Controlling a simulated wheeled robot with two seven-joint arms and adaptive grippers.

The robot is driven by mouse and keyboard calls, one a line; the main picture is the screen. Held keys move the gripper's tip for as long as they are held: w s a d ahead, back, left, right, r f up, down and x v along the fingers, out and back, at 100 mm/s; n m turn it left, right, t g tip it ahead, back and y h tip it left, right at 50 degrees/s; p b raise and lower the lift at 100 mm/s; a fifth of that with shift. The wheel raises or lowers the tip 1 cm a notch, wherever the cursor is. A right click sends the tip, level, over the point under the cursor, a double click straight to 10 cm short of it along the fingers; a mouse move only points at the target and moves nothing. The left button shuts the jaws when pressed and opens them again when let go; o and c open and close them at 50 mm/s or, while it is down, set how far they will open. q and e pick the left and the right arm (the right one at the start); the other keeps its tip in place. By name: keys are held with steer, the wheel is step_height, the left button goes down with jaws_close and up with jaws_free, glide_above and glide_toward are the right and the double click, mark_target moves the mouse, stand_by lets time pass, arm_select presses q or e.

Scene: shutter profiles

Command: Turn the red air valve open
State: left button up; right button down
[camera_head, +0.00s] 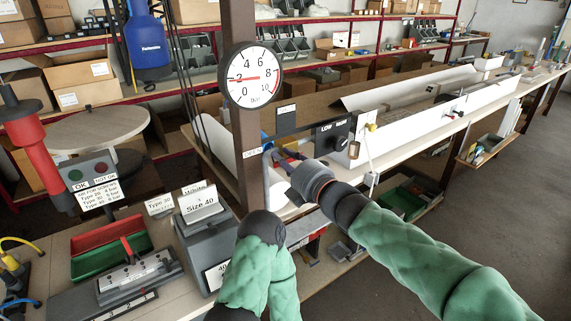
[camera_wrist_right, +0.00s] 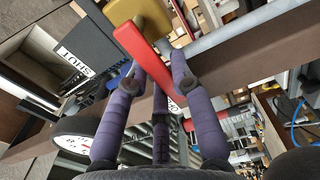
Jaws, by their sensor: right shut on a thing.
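The red valve handle (camera_wrist_right: 138,48) is a flat bar below a yellow valve body (camera_wrist_right: 141,15) in the right wrist view. In the head view my right gripper (camera_head: 280,156) reaches in from the right, beside the brown post; the handle is mostly hidden there. My left gripper is not in view.
A pressure gauge (camera_head: 252,75) on the brown post (camera_head: 240,30) has its red needle near 2. A LOW/RUN switch box (camera_head: 334,138) is right of the gripper.

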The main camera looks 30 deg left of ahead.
steer(key=shift+f, duration=0.1)
stand_by(0.4)
steer(key=c, duration=1)
jaws_free()
steer(key=shift+c, duration=0.2)
steer(key=v, duration=1.2)
steer(key=shift+f, duration=0.15)
